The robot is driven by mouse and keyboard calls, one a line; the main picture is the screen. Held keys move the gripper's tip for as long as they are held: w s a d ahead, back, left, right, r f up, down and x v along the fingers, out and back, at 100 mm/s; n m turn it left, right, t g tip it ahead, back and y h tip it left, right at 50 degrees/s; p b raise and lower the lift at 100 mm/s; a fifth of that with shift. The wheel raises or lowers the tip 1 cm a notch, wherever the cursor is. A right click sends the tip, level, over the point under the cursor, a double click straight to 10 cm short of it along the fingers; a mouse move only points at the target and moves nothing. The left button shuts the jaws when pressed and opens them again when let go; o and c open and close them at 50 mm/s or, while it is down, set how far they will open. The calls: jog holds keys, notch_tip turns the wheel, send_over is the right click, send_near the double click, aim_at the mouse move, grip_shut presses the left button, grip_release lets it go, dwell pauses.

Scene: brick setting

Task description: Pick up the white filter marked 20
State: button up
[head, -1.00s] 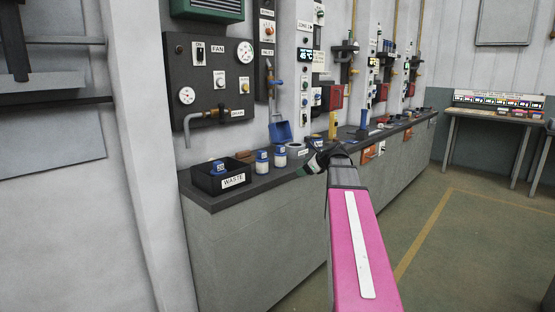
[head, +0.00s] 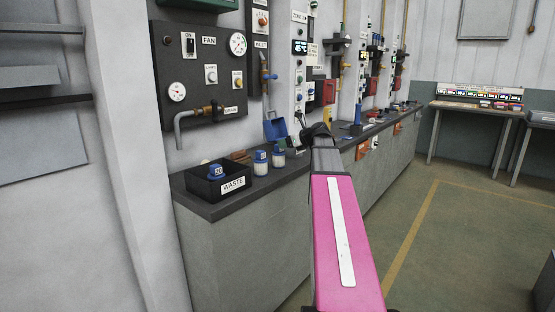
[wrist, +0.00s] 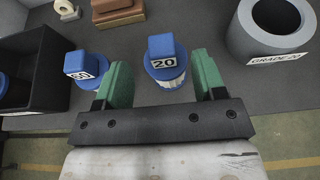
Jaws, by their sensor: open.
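The white filter marked 20 (wrist: 163,60) has a blue cap with a square knob and a "20" label. In the wrist view it shows between the two green fingers of my open gripper (wrist: 162,72), with a gap on each side and nothing held. In the head view the filter (head: 279,158) stands upright on the dark bench (head: 232,206), the right one of two. My gripper (head: 296,142) is just to its right in that view, and its fingers are small and hard to make out there.
A similar blue-capped filter (wrist: 80,66) with another number stands close left, beside the left finger. A black WASTE box (head: 232,184) holds a blue-capped piece. A grey ring labelled GRADE 20 (wrist: 270,30) is at right. Brown blocks (wrist: 118,12) lie behind.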

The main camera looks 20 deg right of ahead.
aim_at(276, 147)
jog(key=x, duration=0.7)
jog(key=shift+w+f, duration=0.2)
jog(key=shift+f, duration=0.2)
jog(key=c, duration=1.1)
